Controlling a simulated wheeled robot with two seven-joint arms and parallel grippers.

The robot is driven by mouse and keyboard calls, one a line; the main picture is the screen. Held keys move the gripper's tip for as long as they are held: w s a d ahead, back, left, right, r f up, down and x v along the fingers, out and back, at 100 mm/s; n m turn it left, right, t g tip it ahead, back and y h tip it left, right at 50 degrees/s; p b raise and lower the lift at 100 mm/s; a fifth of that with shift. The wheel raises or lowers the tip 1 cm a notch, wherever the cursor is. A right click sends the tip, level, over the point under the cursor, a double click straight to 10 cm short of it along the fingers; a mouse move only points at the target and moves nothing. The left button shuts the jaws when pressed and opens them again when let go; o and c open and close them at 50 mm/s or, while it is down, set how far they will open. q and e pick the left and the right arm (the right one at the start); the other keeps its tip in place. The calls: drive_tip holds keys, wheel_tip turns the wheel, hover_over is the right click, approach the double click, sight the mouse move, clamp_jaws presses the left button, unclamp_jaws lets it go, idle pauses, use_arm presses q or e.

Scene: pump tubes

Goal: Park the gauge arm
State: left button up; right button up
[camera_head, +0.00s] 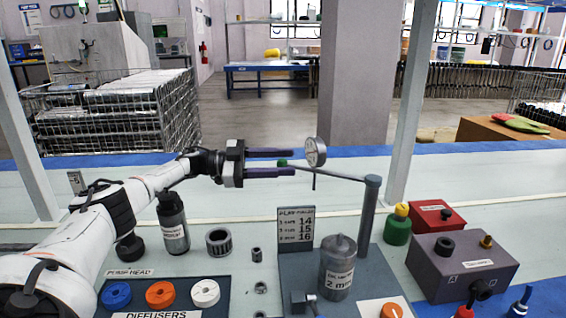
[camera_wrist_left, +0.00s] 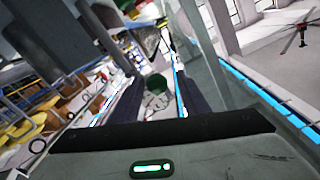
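The gauge arm (camera_head: 343,174) is a thin grey bar from the top of a grey post (camera_head: 369,215), reaching left over the bench. It carries a round dial gauge (camera_head: 315,151) with a thin stem pointing down. A green knob (camera_head: 282,163) is at the bar's left end. My left gripper (camera_head: 290,163) is open, its two dark fingers pointing right, with the knob appearing between their tips. In the left wrist view the green knob (camera_wrist_left: 156,84) shows between the spread fingers; I see gaps beside it. My right gripper is not in view.
Below are a metal cylinder (camera_head: 338,268), a number plate (camera_head: 296,228), a dark bottle (camera_head: 172,223) and a diffuser tray (camera_head: 232,288) with coloured rings. A grey box (camera_head: 460,267), a red box (camera_head: 436,217) and a green-yellow bottle (camera_head: 397,225) stand right of the post.

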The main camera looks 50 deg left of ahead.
use_arm(q)
drive_tip(key=v, duration=1)
drive_tip(key=shift+b, duration=0.45)
